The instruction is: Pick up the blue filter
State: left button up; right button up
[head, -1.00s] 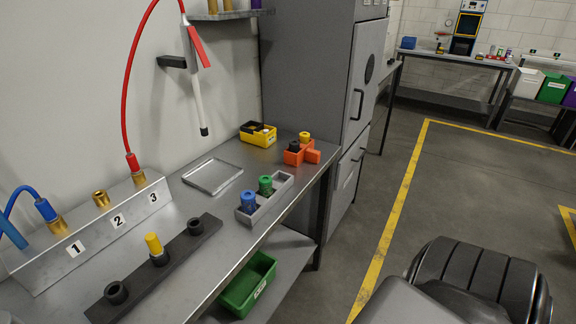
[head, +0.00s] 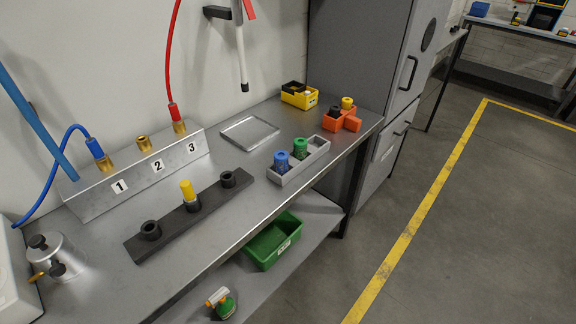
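The blue filter (head: 281,161) stands upright in the near-left slot of a grey tray (head: 314,160) on the metal workbench. A green filter (head: 300,147) stands beside it in the same tray, and the far slot looks empty. Neither of my grippers shows in the head view, and nothing touches the blue filter.
A black holder bar (head: 221,193) with a yellow filter (head: 187,190) lies left of the tray. An orange holder (head: 349,123), yellow bin (head: 299,96) and flat metal tray (head: 249,132) stand behind. A green bin (head: 274,241) is on the shelf below. The right floor is clear.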

aim_at(281, 157)
jog(key=z, duration=1.65)
jog(key=i, duration=3)
jog(key=u, duration=3.2)
